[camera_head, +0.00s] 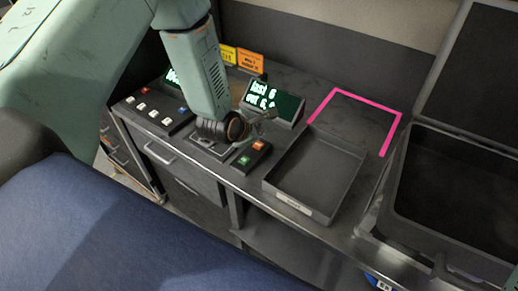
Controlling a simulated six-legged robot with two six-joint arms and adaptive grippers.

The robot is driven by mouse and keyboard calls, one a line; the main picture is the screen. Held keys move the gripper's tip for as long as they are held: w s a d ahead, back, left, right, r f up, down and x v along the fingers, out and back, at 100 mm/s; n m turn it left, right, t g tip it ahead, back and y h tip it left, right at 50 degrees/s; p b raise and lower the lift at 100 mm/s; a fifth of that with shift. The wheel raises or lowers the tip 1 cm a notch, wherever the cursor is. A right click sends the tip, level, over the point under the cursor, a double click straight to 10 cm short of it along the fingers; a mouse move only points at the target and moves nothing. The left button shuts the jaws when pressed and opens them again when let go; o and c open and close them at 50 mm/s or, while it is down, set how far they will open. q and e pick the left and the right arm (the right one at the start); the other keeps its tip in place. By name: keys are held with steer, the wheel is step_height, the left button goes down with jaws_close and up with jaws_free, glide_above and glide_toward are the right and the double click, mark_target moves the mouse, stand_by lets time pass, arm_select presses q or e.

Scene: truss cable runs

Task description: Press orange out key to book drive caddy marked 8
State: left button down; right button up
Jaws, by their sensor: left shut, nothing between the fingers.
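The orange key (259,145) sits on a small dark key block beside a green key (244,160). A display (274,102) with green text stands behind it; its top line seems to read "last 6", and the lower line is partly covered. My left gripper (268,115) is shut and empty, just behind and above the orange key, in front of the display. It looks apart from the key. Its fingers are small and hard to make out. I cannot pick out a drive caddy marked 8. My right gripper is not in view.
A grey tray (276,188) with a label stands right of the keys. A pink outline (368,102) marks the bench behind it. An open dark case (400,235) is at the right. Another key panel (155,115) is at the left. Yellow and orange signs (249,61) stand at the back.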

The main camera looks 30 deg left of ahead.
mark_target(258, 145)
arm_select(q)
steer(key=shift+s+f+b, duration=0.25)
steer(key=shift+f+b, duration=0.45)
steer(key=shift+f, duration=0.25)
steer(key=shift+a, duration=0.1)
steer(key=shift+w+f, duration=0.1)
steer(key=shift+w, duration=0.15)
steer(key=shift+s, duration=0.2)
steer(key=shift+w, duration=0.15)
steer(key=shift+f+b, duration=0.25)
steer(key=shift+b, duration=0.05)
steer(key=shift+f, duration=0.15)
